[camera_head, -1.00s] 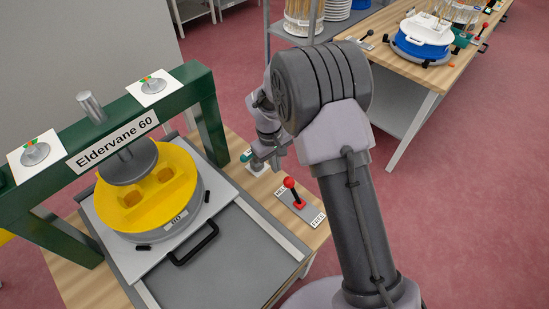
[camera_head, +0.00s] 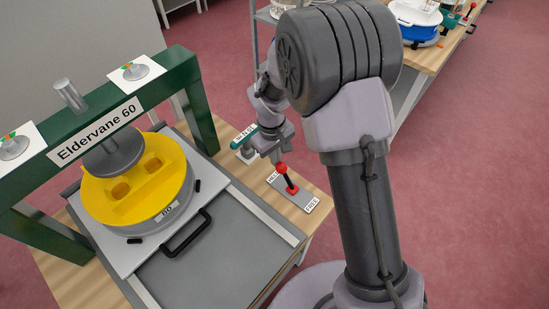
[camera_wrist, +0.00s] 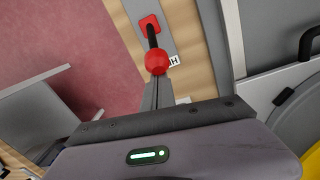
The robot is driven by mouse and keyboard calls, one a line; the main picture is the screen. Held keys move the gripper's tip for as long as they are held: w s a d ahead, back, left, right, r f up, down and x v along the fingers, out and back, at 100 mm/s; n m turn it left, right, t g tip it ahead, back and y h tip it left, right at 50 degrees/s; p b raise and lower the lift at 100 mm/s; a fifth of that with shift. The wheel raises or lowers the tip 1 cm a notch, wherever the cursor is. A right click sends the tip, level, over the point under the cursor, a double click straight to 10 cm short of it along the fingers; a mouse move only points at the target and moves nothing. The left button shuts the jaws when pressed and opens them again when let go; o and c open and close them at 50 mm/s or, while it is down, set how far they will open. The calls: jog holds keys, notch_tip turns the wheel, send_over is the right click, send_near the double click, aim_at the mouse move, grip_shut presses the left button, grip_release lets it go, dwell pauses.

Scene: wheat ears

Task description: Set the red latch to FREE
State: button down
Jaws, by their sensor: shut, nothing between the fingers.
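The red latch (camera_head: 287,182) is a black lever with a red ball knob, rising from a red pivot on a grey plate. The plate reads HELD at its far end and FREE (camera_head: 312,205) at its near end. The lever leans toward the HELD end. My gripper (camera_head: 276,159) is shut and empty, right by the knob on the HELD side. In the wrist view, the red knob (camera_wrist: 157,62) is just beyond the fingertips (camera_wrist: 164,84) and overlaps them. I cannot tell whether they touch it.
A green frame labelled Eldervane 60 (camera_head: 100,128) stands left, over a yellow-topped round unit (camera_head: 135,190) on a tray with a black handle (camera_head: 186,234). A green-handled part (camera_head: 243,140) sits behind the latch. Another bench with a blue container (camera_head: 418,32) is at the back right.

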jog(key=shift+t+y, duration=0.7)
jog(key=shift+y, duration=0.1)
jog(key=s+d+r+b, duration=0.1)
jog(key=s+d, duration=0.1)
jog(key=s+d+r+b, duration=0.1)
jog(key=shift+s+d+r, duration=0.2)
jog(key=shift+s+d, duration=0.15)
jog(key=s+d+f+b, duration=0.1)
jog(key=s+d+b, duration=0.3)
jog(key=s+d, duration=0.1)
jog(key=shift+s+f, duration=0.3)
jog(key=shift+f, duration=0.05)
jog(key=w+r+p, duration=0.4)
jog(key=r, duration=0.1)
jog(key=s+d+r+p, duration=0.1)
jog(key=s+d+r, duration=0.2)
jog(key=s, duration=0.3)
jog(key=shift+s+d, duration=0.4)
jog(key=shift+d, duration=0.4)
